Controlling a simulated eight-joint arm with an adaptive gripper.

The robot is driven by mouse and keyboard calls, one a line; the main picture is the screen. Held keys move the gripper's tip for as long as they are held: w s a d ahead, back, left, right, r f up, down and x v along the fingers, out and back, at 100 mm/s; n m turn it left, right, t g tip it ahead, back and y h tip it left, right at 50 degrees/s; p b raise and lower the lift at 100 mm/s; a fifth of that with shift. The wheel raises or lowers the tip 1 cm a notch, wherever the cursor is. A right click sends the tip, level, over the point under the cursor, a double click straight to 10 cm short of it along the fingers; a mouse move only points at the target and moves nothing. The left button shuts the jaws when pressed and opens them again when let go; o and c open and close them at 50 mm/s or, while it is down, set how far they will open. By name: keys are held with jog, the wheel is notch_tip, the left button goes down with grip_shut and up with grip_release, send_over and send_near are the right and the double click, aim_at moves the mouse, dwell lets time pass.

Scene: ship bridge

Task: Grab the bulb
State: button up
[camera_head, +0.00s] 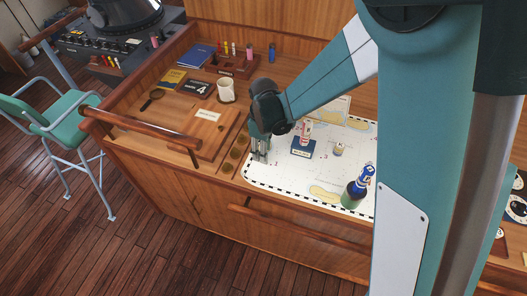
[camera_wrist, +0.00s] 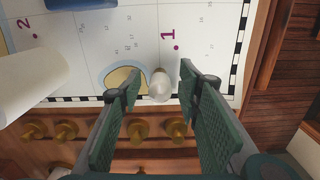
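The bulb (camera_wrist: 160,85), small with a pale rounded end, is on the chart in the wrist view. It appears in the gap between my fingertips, with space on both sides. My gripper (camera_wrist: 158,85) is open and empty, its green ridged pads apart. In the head view my gripper (camera_head: 260,153) points down over the left end of the chart. I cannot make out the bulb there; the gripper may hide it.
The white chart (camera_head: 275,179) lies on the wooden desk beside brass knobs (camera_wrist: 139,130). A blue block with a bottle (camera_head: 303,150), a small jar (camera_head: 339,149) and a dark blue-capped bottle (camera_head: 354,192) stand to the right. A white mug (camera_head: 227,92) stands behind.

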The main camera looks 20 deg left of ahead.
jog(key=c, duration=0.8)
jog(key=shift+r, duration=0.2)
jog(key=shift+r, duration=4.8)
